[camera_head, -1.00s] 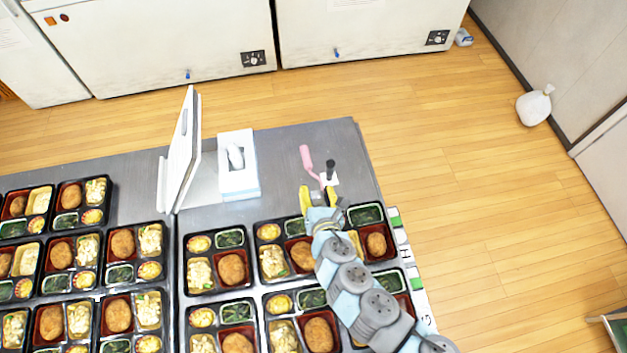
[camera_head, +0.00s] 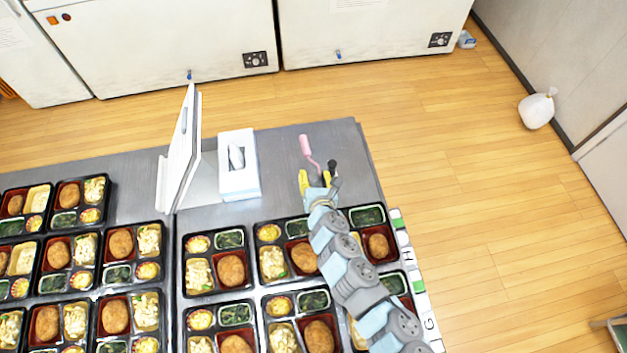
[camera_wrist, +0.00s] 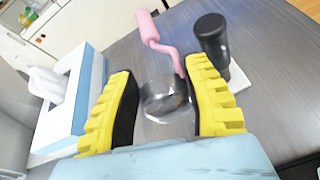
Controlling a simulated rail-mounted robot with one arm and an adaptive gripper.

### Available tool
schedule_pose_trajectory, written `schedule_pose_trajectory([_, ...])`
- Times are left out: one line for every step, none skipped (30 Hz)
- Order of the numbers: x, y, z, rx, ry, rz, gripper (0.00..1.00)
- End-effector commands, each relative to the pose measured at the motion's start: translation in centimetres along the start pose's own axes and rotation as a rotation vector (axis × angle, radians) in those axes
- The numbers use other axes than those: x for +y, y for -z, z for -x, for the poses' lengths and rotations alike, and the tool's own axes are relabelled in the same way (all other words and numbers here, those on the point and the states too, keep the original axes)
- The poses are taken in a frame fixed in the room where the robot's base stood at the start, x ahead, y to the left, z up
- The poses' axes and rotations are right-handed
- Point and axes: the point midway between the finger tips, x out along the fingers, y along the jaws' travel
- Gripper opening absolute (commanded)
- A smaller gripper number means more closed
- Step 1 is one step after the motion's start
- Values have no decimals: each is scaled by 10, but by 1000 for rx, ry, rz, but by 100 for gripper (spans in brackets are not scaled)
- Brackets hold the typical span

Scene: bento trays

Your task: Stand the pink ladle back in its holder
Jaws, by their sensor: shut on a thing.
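The pink ladle (camera_head: 306,146) is near the far right part of the grey table; its pink handle points away from my arm. In the wrist view the handle (camera_wrist: 150,28) bends down to a stem that ends at the right finger. A clear round part, which looks like the bowl, is between the yellow fingers. My gripper (camera_wrist: 166,98) is shut on the ladle at this end; it also shows in the head view (camera_head: 316,182). A black upright cylinder (camera_wrist: 212,42) on a white base stands just right of the ladle, apart from the handle. It may be the holder.
A white and blue tissue box (camera_head: 238,188) stands left of my gripper. A white upright panel (camera_head: 184,145) is farther left. Several filled bento trays (camera_head: 217,282) cover the near table. The table is clear between the tissue box and the ladle.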

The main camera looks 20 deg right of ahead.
Motion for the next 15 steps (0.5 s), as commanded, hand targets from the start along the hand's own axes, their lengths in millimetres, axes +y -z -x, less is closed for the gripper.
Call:
schedule_pose_trajectory([0, 0, -2, -1, -1, -1, 10])
schedule_pose_trajectory([0, 1, -3, 0, -1, -2, 10])
schedule_pose_trajectory([1, 3, -6, 0, -2, -4, 10])
schedule_pose_trajectory([1, 5, -8, 0, -3, -5, 10])
schedule_pose_trajectory([0, 7, -11, 1, -3, -5, 10])
schedule_pose_trajectory([-3, 11, -12, 0, 0, -6, 10])
schedule_pose_trajectory([-5, 15, -14, 0, 1, -6, 10])
schedule_pose_trajectory([-6, 18, -15, 1, 1, -6, 10])
schedule_pose_trajectory([-7, 22, -16, 1, 2, -6, 10])
schedule_pose_trajectory([-7, 25, -17, 1, 2, -5, 10])
schedule_pose_trajectory([-8, 27, -18, 1, 1, -4, 10])
schedule_pose_trajectory([-8, 30, -18, 2, 0, -4, 10])
schedule_pose_trajectory([-7, 31, -19, 2, -1, -3, 10])
schedule_pose_trajectory([-7, 32, -19, 2, -1, -3, 10])
schedule_pose_trajectory([-7, 33, -20, 2, -2, -2, 10])
